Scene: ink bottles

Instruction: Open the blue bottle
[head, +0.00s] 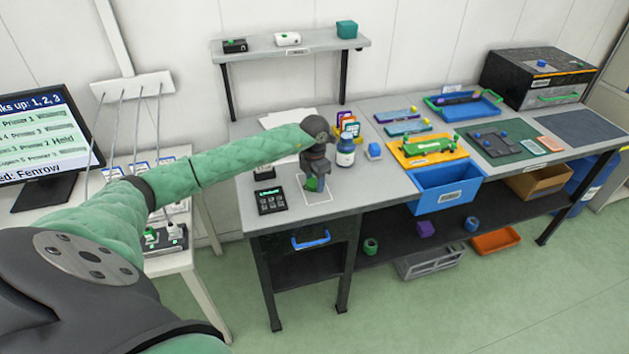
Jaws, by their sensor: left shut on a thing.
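The blue bottle (345,152) stands upright on the grey workbench. It has a white label, and no gripper touches it. My left gripper (314,182) points down just left of the bottle, over a white outlined sheet (324,193) on the bench. It is shut on a small green thing (311,185), mostly hidden by the fingers. I cannot tell exactly what this thing is, or whether it rests on the sheet. My right gripper is not in view.
A black keypad (271,200) lies left of the sheet. A small blue-and-white block (375,150) and colourful cards (349,127) are near the bottle. A yellow tray (405,160) and blue bin (445,189) are further right. A shelf (270,52) stands behind.

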